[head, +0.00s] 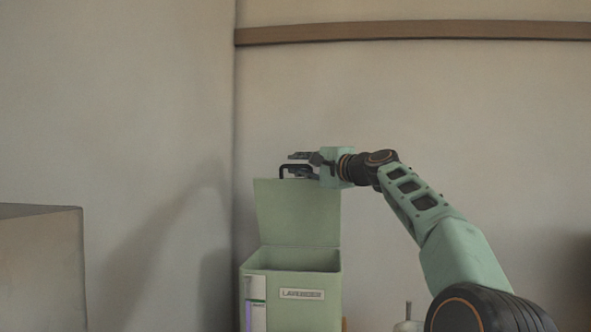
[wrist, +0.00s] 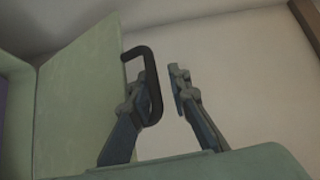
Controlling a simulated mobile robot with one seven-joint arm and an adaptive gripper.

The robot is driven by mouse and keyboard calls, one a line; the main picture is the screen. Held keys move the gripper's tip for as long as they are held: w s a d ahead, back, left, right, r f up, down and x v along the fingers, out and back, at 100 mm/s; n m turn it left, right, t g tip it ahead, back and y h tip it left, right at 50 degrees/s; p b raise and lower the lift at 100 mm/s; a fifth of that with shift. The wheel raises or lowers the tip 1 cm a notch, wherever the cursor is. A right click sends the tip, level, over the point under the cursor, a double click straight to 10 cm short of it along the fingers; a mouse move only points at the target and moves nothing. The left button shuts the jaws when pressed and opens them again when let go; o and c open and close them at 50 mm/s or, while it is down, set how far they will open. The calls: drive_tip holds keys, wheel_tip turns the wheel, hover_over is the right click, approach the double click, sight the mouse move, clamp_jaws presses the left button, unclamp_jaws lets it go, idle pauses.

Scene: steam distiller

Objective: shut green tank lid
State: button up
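The green tank (head: 292,314) stands low in the middle of the head view, with a label reading LAVENDER on its front. Its lid (head: 298,212) stands raised, nearly upright, at the back, and the tank's top is open. A black handle (head: 297,172) sits at the lid's upper edge. In the wrist view the lid (wrist: 80,100) is at the left and the handle (wrist: 149,75) juts from its edge. My gripper (head: 297,162) is at the handle. In the wrist view my gripper (wrist: 156,90) is open, with the handle beside its left finger. I cannot tell whether they touch.
A brown box-like block (head: 40,265) stands at the far left. A wall with a wooden rail (head: 410,31) is behind the tank. A small pale object (head: 408,324) shows low, right of the tank. The space left of the lid looks clear.

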sight(311, 166)
drive_tip(key=shift+w+d+b+v, duration=0.1)
drive_tip(key=shift+d+b+v, duration=0.05)
drive_tip(key=shift+b+v, duration=0.9)
drive_tip(key=shift+w+d+b+v, duration=0.15)
drive_tip(key=shift+b+v, duration=0.55)
drive_tip(key=shift+v, duration=0.7)
drive_tip(key=shift+w+d+b+v, duration=0.1)
drive_tip(key=shift+d+b+v, duration=0.05)
drive_tip(key=shift+b+v, duration=0.9)
drive_tip(key=shift+s+d+f+b, duration=0.15)
drive_tip(key=shift+s+b, duration=0.1)
drive_tip(key=shift+s, duration=0.2)
drive_tip(key=shift+s+d+f+b, duration=0.15)
drive_tip(key=shift+s+d+b, duration=0.05)
drive_tip(key=shift+s, duration=0.2)
drive_tip(key=shift+b+v, duration=0.75)
drive_tip(key=shift+v, duration=0.45)
drive_tip(key=shift+a, duration=0.1)
